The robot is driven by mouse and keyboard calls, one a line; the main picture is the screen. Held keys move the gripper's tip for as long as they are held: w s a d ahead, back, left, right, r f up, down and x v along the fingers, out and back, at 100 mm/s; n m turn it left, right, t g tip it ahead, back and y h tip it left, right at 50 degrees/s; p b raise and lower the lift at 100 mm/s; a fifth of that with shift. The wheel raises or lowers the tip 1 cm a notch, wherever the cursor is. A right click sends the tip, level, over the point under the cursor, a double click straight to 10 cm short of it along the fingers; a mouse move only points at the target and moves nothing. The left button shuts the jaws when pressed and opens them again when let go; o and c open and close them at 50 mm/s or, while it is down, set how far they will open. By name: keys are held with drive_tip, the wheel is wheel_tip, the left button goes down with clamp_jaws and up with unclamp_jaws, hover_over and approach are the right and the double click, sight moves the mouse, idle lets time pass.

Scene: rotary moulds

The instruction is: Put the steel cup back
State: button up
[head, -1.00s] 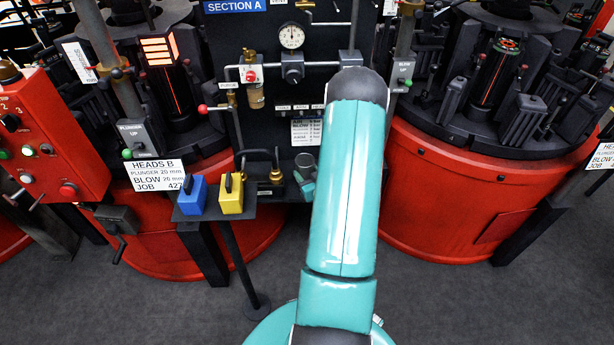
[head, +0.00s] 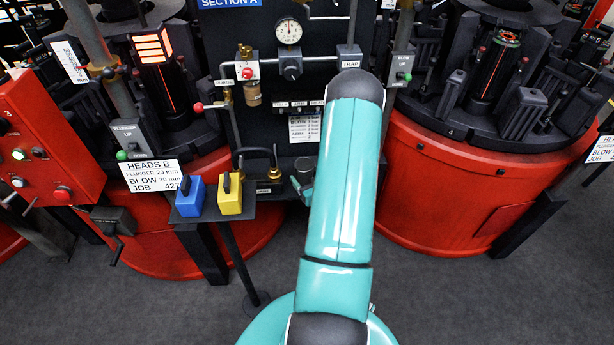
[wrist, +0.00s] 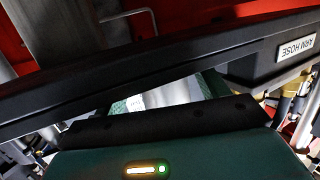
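In the wrist view, a bright metal surface (wrist: 165,96), apparently the cup, lies between the two teal fingers. The fingers look closed on its sides. A dark bar crosses in front and hides most of the fingers and cup. No place for the cup can be made out.
A small stand holds a blue box (head: 191,196) and a yellow box (head: 230,194) left of the cup. Bent pipes (head: 257,165) rise beside it. Red machine drums (head: 440,195) stand on both sides. The dark bar (wrist: 130,75) with an ARM HOSE label is close to my gripper.

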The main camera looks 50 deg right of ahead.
drive_tip(key=shift+s+r, duration=0.1)
drive_tip(key=shift+r, duration=0.05)
drive_tip(key=v, duration=1.1)
drive_tip(key=shift+s+a, duration=0.25)
